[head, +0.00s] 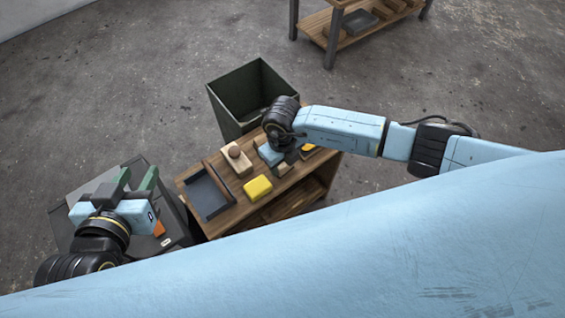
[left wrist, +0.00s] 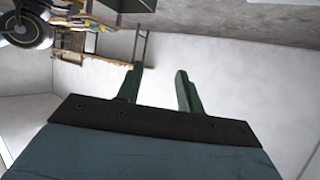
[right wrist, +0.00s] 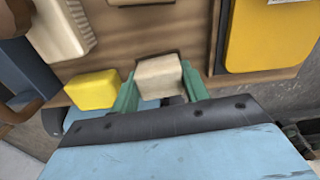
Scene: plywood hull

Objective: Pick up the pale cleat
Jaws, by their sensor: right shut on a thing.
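The pale cleat (right wrist: 160,80) is a small light wooden block. In the right wrist view it sits between the two green fingers of my right gripper (right wrist: 162,92), which is shut on it. In the head view the cleat (head: 284,168) shows partly below my right gripper (head: 282,158), over the wooden table. I cannot tell whether it touches the table top. My left gripper (head: 130,187) is open and empty, away to the left of the table. Its two green fingers (left wrist: 160,88) stand apart in the left wrist view.
A yellow block (head: 257,188), a pale wooden block with a knob (head: 236,160) and a dark tray (head: 208,194) are on the wooden table (head: 228,216). Another yellow thing (right wrist: 272,40) lies right of the cleat. A dark green bin (head: 232,112) stands behind the table.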

